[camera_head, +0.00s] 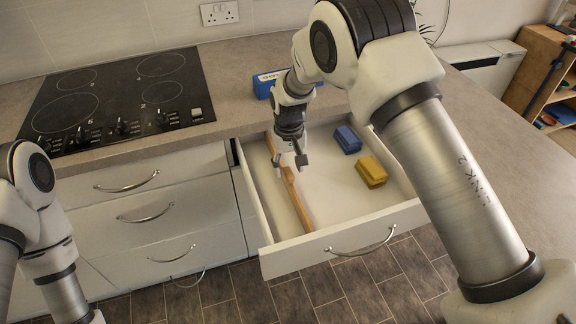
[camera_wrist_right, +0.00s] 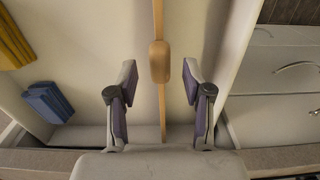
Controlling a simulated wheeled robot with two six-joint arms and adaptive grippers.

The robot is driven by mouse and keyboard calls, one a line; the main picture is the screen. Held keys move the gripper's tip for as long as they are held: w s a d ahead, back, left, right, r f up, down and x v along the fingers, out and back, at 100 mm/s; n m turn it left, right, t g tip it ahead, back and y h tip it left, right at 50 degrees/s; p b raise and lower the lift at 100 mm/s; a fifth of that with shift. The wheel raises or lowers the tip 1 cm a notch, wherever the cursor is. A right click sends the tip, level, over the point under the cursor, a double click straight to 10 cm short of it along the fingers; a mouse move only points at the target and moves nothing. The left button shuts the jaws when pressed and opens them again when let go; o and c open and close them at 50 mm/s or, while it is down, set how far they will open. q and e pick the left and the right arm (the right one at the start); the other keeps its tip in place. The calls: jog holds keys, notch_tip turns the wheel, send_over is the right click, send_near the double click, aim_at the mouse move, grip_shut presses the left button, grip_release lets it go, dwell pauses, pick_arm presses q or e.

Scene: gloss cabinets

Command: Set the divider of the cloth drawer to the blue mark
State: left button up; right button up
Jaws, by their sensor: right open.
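The cloth drawer (camera_head: 338,238) is pulled open below the counter. Its divider (camera_head: 301,208) is a thin wooden strip running front to back in the left part of the drawer. In the right wrist view the divider (camera_wrist_right: 158,22) has a rounded wooden grip block (camera_wrist_right: 159,62) on it. My right gripper (camera_head: 290,166) is over the divider, fingers pointing down. In the wrist view my right gripper (camera_wrist_right: 160,82) is open, with one finger on each side of the strip, apart from it. I cannot make out a blue mark. Only part of my left arm shows, not its gripper.
A blue block (camera_head: 347,139) and a yellow block (camera_head: 371,172) lie in the drawer, right of the divider. A blue box (camera_head: 264,87) stands on the counter behind. A black hob (camera_head: 120,95) is at the left. Closed drawers (camera_head: 150,213) are left of the open one.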

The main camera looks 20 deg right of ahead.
jog(key=shift+w+f, duration=0.2)
jog(key=shift+f, duration=0.35)
jog(key=shift+w+f, duration=0.2)
jog(key=shift+f, duration=0.3)
jog(key=shift+s+r, duration=0.15)
jog(key=shift+s, duration=0.1)
jog(key=c, duration=0.3)
pick_arm(q)
jog(key=shift+w, duration=0.15)
pick_arm(e)
grip_shut()
